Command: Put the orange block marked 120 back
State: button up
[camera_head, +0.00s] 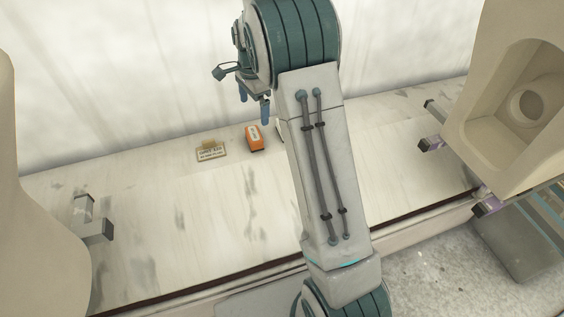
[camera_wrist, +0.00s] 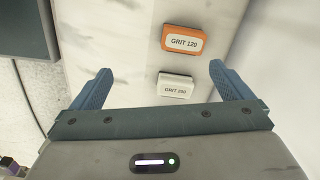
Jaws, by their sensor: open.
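The orange block (camera_wrist: 183,42), with a white label reading GRIT 120, lies on the pale worktop. In the head view the orange block (camera_head: 253,138) sits near the back wall, right of a small sign. A whitish block (camera_wrist: 175,87), whose label starts with GRIT, lies beside it; the rest of its label is hard to read. My gripper (camera_wrist: 158,85) is open and empty, its blue fingers apart. The white block shows between the fingers, and the orange block is beyond the fingertips. In the head view my gripper (camera_head: 254,100) hangs above the worktop near the blocks.
A small tan sign (camera_head: 211,151) with unreadable text lies left of the orange block. Beige fixtures stand at both sides, the right one with a hollow (camera_head: 528,98). The worktop (camera_head: 150,215) is clear at the front left. A pale wall runs behind.

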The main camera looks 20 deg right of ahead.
jog(key=s+r+n, duration=0.2)
jog(key=s+n, duration=0.5)
jog(key=s, duration=0.8)
jog(key=s+r+n+t, duration=0.1)
jog(key=s+n, duration=0.7)
jog(key=s, duration=0.8)
jog(key=shift+s+a+r, duration=0.2)
jog(key=shift+a+r, duration=0.1)
jog(key=shift+r, duration=0.3)
